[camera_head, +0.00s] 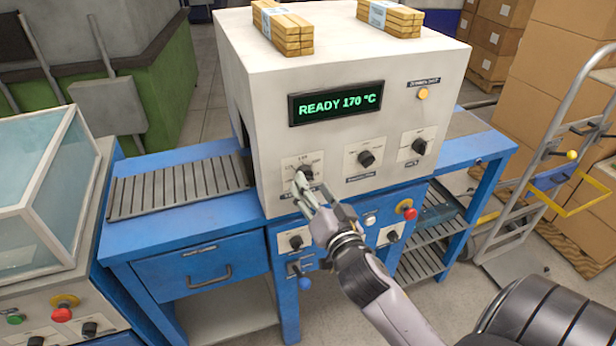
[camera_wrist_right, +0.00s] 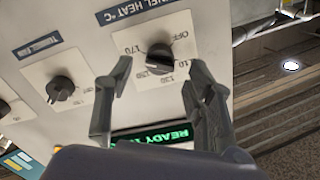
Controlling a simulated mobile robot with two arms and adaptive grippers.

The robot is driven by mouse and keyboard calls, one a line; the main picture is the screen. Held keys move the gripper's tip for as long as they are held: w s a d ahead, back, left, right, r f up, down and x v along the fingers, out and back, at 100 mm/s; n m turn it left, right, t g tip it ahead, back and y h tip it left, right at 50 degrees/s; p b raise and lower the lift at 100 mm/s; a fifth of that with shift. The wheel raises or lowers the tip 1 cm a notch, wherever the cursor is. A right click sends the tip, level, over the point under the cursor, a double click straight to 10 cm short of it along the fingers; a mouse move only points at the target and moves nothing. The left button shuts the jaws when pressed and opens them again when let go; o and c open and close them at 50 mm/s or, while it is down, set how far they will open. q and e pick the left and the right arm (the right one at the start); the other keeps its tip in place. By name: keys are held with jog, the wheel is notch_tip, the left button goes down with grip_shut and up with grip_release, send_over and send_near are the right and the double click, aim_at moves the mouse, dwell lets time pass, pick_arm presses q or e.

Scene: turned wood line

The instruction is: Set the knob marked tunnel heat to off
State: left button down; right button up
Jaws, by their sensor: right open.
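The tunnel heat knob (camera_head: 305,171) is the black one at the left on the front of the white machine. In the right wrist view the knob (camera_wrist_right: 158,58) sits on a pale scale plate with OFF, 170 and other numbers around it, under a label ending "NEL HEAT °C". I cannot tell for sure which mark it points to. My right gripper (camera_head: 309,182) is open right in front of this knob. In the right wrist view its fingers (camera_wrist_right: 158,76) stand apart, one on each side of the knob, not closed on it. My left gripper is not in view.
A green display (camera_head: 339,102) reads READY 170 °C. To the right are a second knob (camera_head: 366,158), a third knob (camera_head: 419,146) and a red stop button (camera_head: 411,213). More knobs sit below on the blue frame (camera_head: 297,241). Wood bundles (camera_head: 283,30) lie on top.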

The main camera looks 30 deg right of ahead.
aim_at(308, 180)
jog(key=shift+x, duration=1.75)
jog(key=shift+a, duration=0.1)
jog(key=shift+c, duration=0.5)
jog(key=c, duration=1.1)
